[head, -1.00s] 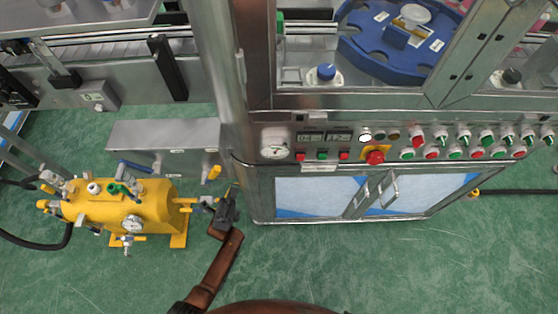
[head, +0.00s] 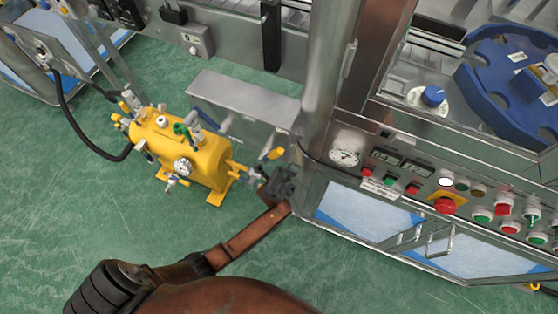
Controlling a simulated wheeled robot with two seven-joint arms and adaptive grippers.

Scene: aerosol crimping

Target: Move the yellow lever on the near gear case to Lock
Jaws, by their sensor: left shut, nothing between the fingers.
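The near gear case (head: 243,98) is a grey metal box low beside the machine's corner post. A small yellow lever (head: 274,153) sticks out at its lower right end, slanting up to the right. My left gripper (head: 264,180), dark grey on a brown arm, is just below the yellow lever in the head view. It is shut and empty. A narrow gap shows between it and the lever, though I cannot tell the depth. Any Lock marking is too small to read. My right gripper is not in view.
A yellow tank (head: 185,150) with gauge and valves stands on the green floor left of my gripper. The machine's control panel (head: 400,170), with a red emergency button (head: 445,205), is close on the right. Open floor (head: 100,210) lies in the lower left.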

